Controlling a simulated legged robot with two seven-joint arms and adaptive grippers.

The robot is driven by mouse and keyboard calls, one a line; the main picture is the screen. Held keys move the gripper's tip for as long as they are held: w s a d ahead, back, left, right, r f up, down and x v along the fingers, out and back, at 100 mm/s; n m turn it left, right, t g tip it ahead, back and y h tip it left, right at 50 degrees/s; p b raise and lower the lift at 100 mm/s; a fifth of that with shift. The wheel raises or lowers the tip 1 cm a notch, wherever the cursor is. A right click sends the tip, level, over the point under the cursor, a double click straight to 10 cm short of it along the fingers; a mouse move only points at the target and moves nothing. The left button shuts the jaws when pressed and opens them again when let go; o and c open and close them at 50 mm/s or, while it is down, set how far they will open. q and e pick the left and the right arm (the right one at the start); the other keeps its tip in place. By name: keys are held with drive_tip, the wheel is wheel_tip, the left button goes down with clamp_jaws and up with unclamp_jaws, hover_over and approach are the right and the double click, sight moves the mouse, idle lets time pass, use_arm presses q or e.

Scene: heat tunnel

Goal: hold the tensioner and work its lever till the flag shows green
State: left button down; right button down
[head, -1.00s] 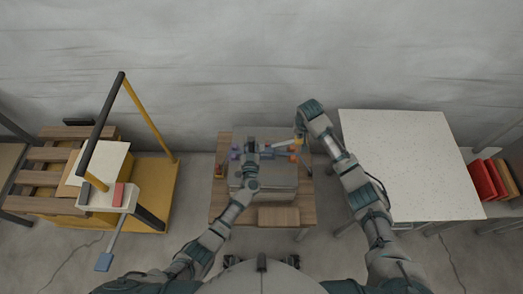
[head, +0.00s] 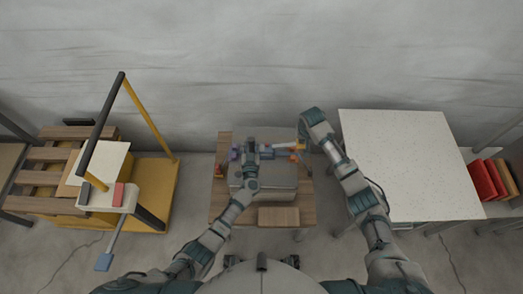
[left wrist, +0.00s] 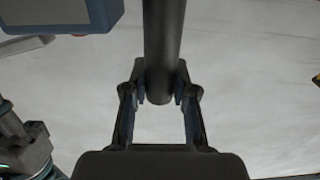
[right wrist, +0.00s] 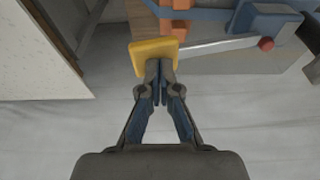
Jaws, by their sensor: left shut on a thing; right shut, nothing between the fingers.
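The tensioner (right wrist: 262,20) is blue, over the grey block on the small table. Its pale lever (right wrist: 215,46) has a red pivot and a yellow end (right wrist: 152,55). My left gripper (head: 250,147), also in the left wrist view (left wrist: 161,98), is shut on the tensioner's dark round handle (left wrist: 163,45). My right gripper (right wrist: 159,82) is shut and empty, its fingertips against or just beside the yellow lever end; contact is not certain. In the head view my right gripper (head: 303,142) is at the lever's right end. I cannot make out the flag.
The grey block (head: 265,183) stands on a wooden table (head: 220,207). An orange part (right wrist: 180,22) is beside the tensioner. A white-topped table (head: 410,160) stands to the right. A yellow frame (head: 150,123) with a wooden pallet stands to the left. The wall is close behind.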

drive_tip(key=shift+d+f, duration=0.15)
drive_tip(key=shift+f, duration=0.6)
drive_tip(key=shift+d+f, duration=0.1)
drive_tip(key=shift+f, duration=0.95)
wheel_tip(320, 180, up, 11)
drive_tip(key=a, duration=0.2)
drive_tip(key=shift+f, duration=0.15)
drive_tip(key=shift+s+x, duration=0.2)
drive_tip(key=shift+x, duration=0.6)
drive_tip(key=shift+s+x, duration=0.2)
drive_tip(key=shift+x, duration=0.6)
drive_tip(key=shift+f, duration=0.1)
